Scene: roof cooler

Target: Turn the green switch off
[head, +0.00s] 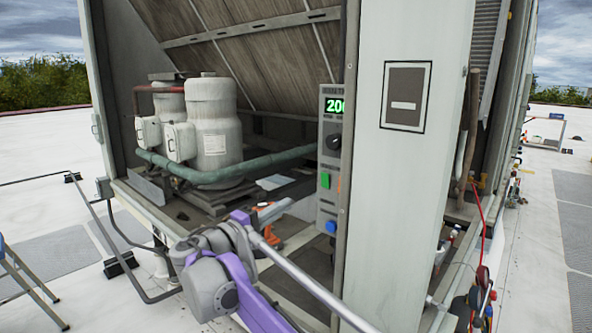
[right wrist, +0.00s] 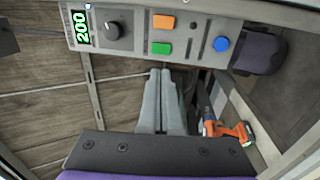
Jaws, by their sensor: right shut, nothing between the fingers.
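The green switch (head: 326,181) is a bright green rectangle on the grey control panel (head: 328,205), below a black knob. In the right wrist view the green switch (right wrist: 162,48) lies just beyond the tips of my right gripper (right wrist: 159,72). Its two grey fingers are together and empty, pointing at the panel. A small gap seems to show between tips and switch, but I cannot tell its depth. In the head view my right gripper (head: 282,207) is left of the panel at about the switch's height. My left gripper is not in view.
The panel also has a green 200 display (right wrist: 80,27), a black knob (right wrist: 114,31), an orange button (right wrist: 163,22) and a blue button (right wrist: 221,44). A cabinet post (head: 400,190) stands right of the panel; white tanks (head: 213,120) stand left.

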